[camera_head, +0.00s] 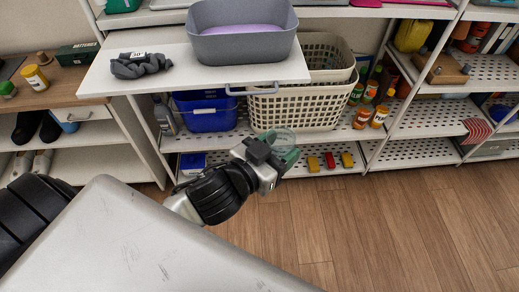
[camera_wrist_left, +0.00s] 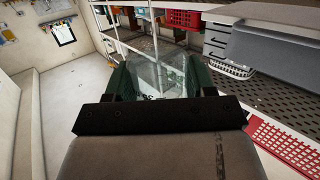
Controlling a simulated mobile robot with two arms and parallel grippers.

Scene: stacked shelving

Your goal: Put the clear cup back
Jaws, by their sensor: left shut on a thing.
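The clear cup (camera_head: 280,137) is see-through and sits between the fingers of my left gripper (camera_head: 284,156). In the left wrist view the clear cup (camera_wrist_left: 158,78) fills the gap between the green fingers of the left gripper (camera_wrist_left: 155,85), which is shut on it. The gripper holds it in front of the shelving, near the cream basket and above the lowest perforated shelf (camera_head: 300,168). The cup's lower part is partly hidden by the fingers. My right gripper is not in view.
A cream basket (camera_head: 297,108) and a blue bin (camera_head: 207,112) stand on the perforated shelf behind the gripper. A pulled-out white board (camera_head: 190,75) carries a grey basin (camera_head: 240,45) and a dark cloth (camera_head: 140,66). Several bottles stand right of the basket. The wooden floor (camera_head: 400,220) is clear.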

